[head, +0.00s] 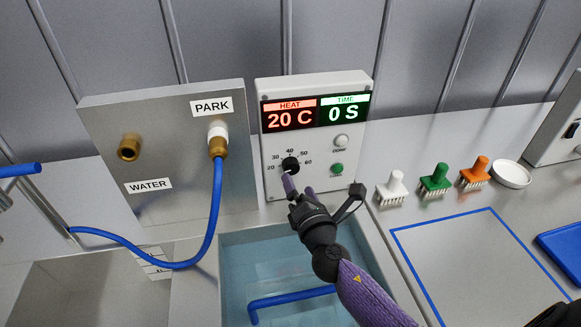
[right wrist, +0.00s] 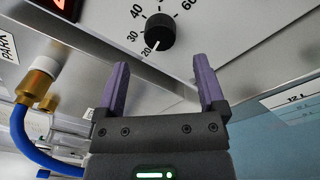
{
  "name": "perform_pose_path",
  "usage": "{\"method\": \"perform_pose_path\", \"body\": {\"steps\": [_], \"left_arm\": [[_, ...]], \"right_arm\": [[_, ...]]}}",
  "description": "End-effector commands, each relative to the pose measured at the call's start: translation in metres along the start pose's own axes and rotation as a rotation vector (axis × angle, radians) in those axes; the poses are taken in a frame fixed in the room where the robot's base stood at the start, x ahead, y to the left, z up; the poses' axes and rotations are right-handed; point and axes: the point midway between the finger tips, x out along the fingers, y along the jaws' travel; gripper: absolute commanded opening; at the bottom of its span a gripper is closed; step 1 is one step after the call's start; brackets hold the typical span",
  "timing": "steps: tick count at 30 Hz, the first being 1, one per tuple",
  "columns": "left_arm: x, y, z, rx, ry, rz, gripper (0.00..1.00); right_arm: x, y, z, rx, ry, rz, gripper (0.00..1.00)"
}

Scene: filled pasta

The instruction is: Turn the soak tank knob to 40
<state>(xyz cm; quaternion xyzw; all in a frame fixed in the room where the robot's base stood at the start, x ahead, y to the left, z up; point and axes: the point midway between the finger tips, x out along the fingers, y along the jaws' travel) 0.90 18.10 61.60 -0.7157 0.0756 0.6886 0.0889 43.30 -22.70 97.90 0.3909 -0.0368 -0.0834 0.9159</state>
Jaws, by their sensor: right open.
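The soak tank knob (head: 290,163) is a small black dial on the white control panel (head: 330,180), with a scale from 20 to 60 around it. In the right wrist view the knob (right wrist: 160,30) has its white pointer at the 20 mark. The heat display (head: 290,115) reads 20 C. My right gripper (head: 290,188) is just below and in front of the knob. Its two purple fingers (right wrist: 163,82) are open and empty, spread wider than the knob, and appear apart from it. My left gripper is not in view.
The water-filled tank (head: 240,260) lies below the panel, with a blue bar (head: 290,297) in it. A blue hose (head: 215,215) hangs from the PARK fitting (head: 217,143) at left. White, green and orange brushes (head: 435,180) stand to the right.

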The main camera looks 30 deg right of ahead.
Motion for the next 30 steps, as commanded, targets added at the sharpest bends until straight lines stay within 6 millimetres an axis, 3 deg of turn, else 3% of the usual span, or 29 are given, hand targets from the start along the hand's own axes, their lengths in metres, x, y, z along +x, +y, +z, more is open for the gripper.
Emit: {"method": "perform_pose_path", "body": {"steps": [3,6,17,20,30], "left_arm": [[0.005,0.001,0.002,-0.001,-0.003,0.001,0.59],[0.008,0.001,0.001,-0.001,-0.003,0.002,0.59],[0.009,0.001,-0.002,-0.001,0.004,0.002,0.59],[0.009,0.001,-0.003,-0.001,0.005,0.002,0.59],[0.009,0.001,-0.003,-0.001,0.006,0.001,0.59]], "right_arm": [[0.027,-0.001,-0.001,-0.001,-0.001,0.000,0.89],[0.042,-0.001,-0.001,-0.001,0.000,0.000,0.89],[0.052,0.000,-0.001,0.000,0.001,-0.001,0.89],[0.052,0.000,-0.001,0.000,0.001,-0.001,0.72],[0.052,-0.001,-0.001,0.000,0.001,-0.001,0.00]]}}
